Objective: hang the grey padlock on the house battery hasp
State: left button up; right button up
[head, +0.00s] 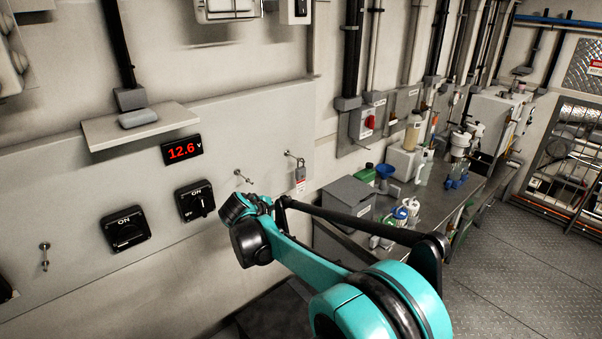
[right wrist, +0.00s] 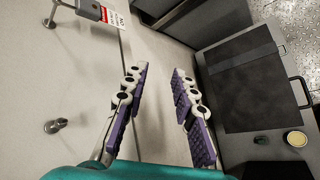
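The grey padlock (head: 300,174) hangs on a wall peg (head: 290,155) right of the display, with a red and white tag (head: 299,186) below it. The padlock also shows at the top left of the right wrist view (right wrist: 88,9). Bare metal hasps stick out of the panel, one right of the switches (head: 240,177) and one at far left (head: 44,256). I cannot read which is the house battery's. My right gripper (right wrist: 160,72) is open and empty, apart from the padlock; its fingers are hidden behind my arm in the head view. My left gripper is not in view.
Two black ON switches (head: 125,229) (head: 195,201) and a red 12.6 display (head: 182,149) are on the panel. A shelf (head: 140,127) juts out above. A grey box (head: 348,197) and a cluttered bench (head: 430,190) stand at right.

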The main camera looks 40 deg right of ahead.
aim_at(299, 186)
jog(key=w+d+f+n+g+h, duration=0.1)
jog(key=w+d+n+h, duration=0.1)
jog(key=w+d, duration=0.2)
jog(key=w+d+f+n+g+h, duration=0.1)
jog(key=w+d+n+h, duration=0.2)
jog(key=w+d, duration=0.1)
jog(key=w+d+f+n+g+h, duration=0.1)
jog(key=w+d+f+n+h, duration=0.1)
jog(key=d, duration=0.4)
jog(key=shift+w+n+h+p, duration=0.3)
jog(key=shift+w+h+p, duration=0.15)
jog(key=shift+w, duration=0.8)
jog(key=d+h, duration=0.1)
jog(key=d+g, duration=0.1)
jog(key=d, duration=0.1)
jog(key=shift+w+d+r+n+h+b, duration=0.1)
jog(key=shift+w+r+n+h+b, duration=0.1)
jog(key=shift+n+h+b, duration=0.15)
jog(key=d, duration=0.3)
jog(key=d+r+b, duration=0.1)
jog(key=d, duration=0.1)
jog(key=shift+w, duration=0.35)
jog(key=shift+a+r, duration=0.1)
jog(key=c, duration=0.4)
grip_shut()
